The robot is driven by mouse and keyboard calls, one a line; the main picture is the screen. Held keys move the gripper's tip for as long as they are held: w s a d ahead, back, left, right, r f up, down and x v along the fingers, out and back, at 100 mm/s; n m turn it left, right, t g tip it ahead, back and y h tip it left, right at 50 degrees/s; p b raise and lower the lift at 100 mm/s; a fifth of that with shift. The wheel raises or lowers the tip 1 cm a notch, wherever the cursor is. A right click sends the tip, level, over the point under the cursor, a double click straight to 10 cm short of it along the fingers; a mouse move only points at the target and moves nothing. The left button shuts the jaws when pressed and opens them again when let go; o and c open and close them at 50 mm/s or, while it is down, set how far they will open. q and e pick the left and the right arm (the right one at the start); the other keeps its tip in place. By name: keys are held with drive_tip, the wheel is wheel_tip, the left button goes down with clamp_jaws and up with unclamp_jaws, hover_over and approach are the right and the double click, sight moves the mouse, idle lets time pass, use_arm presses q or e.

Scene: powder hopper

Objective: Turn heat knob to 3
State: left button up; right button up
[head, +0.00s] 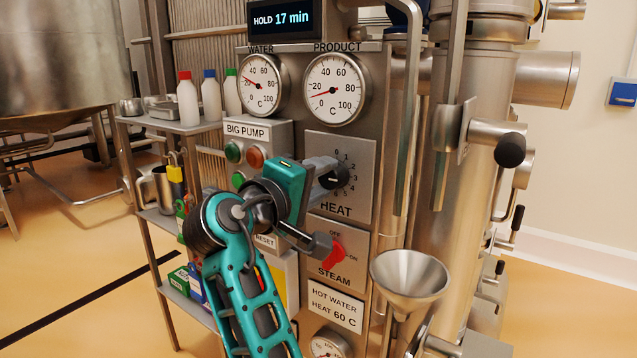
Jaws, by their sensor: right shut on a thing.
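The heat knob (341,179) is a dark round knob on the grey HEAT panel (358,213), with a scale from 0 at the top round the right side to higher numbers below. My right gripper (329,174), on a teal arm from the bottom, reaches the knob from the left and is shut on it. The fingers cover the knob's left part, and I cannot read which number its pointer is at. My left gripper is not in view.
Below is the red STEAM knob (333,256). A steel funnel (409,281) stands lower right. The BIG PUMP box (262,133) with coloured buttons is left of the HEAT panel. Vertical pipes (407,120) stand close on the right. A shelf (170,124) holds bottles.

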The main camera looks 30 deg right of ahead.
drive_tip(key=shift+m, duration=0.4)
drive_tip(key=o, duration=1.1)
drive_tip(key=shift+c, duration=0.2)
drive_tip(key=v, duration=1.3)
